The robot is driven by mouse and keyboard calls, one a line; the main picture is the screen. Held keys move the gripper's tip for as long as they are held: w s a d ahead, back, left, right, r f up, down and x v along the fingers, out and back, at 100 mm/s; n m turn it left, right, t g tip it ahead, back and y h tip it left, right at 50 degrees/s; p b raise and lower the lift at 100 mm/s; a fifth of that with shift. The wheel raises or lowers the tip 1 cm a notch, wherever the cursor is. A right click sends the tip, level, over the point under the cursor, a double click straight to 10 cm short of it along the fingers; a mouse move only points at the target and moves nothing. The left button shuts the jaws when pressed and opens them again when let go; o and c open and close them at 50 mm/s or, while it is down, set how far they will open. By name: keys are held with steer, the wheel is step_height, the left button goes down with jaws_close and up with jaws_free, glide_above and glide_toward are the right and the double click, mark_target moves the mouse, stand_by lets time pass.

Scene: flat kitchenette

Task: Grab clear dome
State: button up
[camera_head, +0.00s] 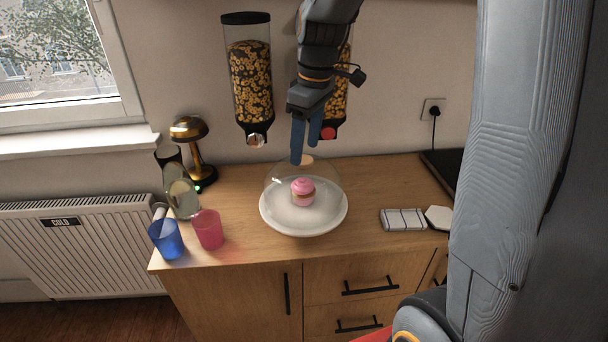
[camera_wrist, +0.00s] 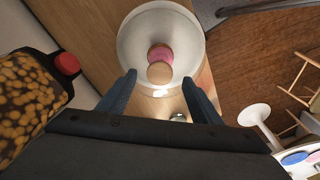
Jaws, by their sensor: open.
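The clear dome (camera_head: 279,183) stands on a white plate (camera_head: 303,230) on the wooden counter, covering a pink cupcake (camera_head: 303,192). Its light wooden knob (camera_head: 308,159) is at the top. My gripper (camera_head: 305,153) points down just above the dome, its blue fingers apart and close to the knob. In the wrist view, the tan knob (camera_wrist: 159,73) lies between the two open fingertips (camera_wrist: 159,78), with the pink cupcake (camera_wrist: 160,53) beyond it and the plate (camera_wrist: 128,35) around. I cannot tell whether the fingers touch the knob.
Cereal dispensers (camera_head: 250,85) hang on the wall behind, one partly hidden by my arm. A blue cup (camera_head: 166,240), a pink cup (camera_head: 208,230) and a brass lamp (camera_head: 190,130) stand left. A striped white item (camera_head: 403,220) lies right.

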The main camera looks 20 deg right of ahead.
steer(key=shift+w+f, duration=0.1)
steer(key=shift+f, duration=1.15)
jaws_close()
